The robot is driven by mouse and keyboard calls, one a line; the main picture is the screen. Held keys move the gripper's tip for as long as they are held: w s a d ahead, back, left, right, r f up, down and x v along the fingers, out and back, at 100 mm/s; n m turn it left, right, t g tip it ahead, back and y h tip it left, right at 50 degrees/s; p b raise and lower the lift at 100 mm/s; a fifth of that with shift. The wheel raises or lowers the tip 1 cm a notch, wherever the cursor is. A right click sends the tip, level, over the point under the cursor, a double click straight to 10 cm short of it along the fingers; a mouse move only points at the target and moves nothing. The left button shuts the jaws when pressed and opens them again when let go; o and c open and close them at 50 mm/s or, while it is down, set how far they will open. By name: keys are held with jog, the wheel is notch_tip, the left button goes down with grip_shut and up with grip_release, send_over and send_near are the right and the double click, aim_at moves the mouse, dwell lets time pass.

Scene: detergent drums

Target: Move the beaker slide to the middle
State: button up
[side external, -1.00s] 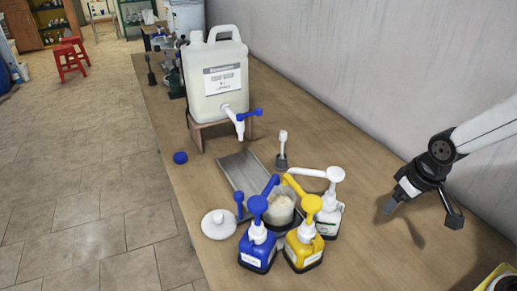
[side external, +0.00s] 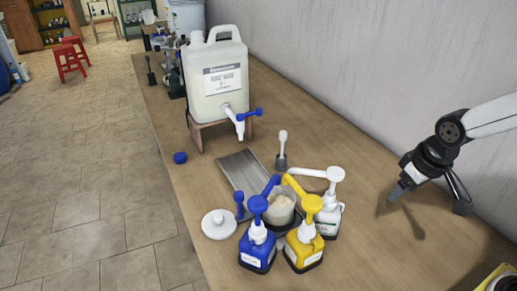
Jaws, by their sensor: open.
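A metal slide track (side external: 238,170) lies on the bench, running from below the drum's tap toward the pump bottles. A beaker (side external: 281,210) with pale contents stands at the track's near end, partly hidden by the pump heads. A small blue-handled lever (side external: 239,203) stands at the track's left side by the beaker. My gripper (side external: 395,195) is at the right, above the bench, open and empty, well apart from the beaker and track.
Blue (side external: 257,246), yellow (side external: 304,245) and white (side external: 328,215) pump bottles crowd around the beaker. A large drum (side external: 215,80) with a blue tap sits on a wooden stand behind. A white lid (side external: 218,224) and blue cap (side external: 180,157) lie left. Bench between bottles and gripper is clear.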

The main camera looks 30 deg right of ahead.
jog(key=w+a+r+n, duration=0.4)
jog(key=w+a+r, duration=0.25)
jog(key=w, duration=0.35)
jog(key=n+g, duration=0.3)
jog(key=n, duration=0.8)
send_over(238, 193)
notch_tip(238, 193, down, 2)
jog(key=shift+s+f, duration=0.1)
jog(key=shift+f, duration=2.55)
jog(key=shift+f, duration=0.1)
jog(key=shift+f, duration=3.75)
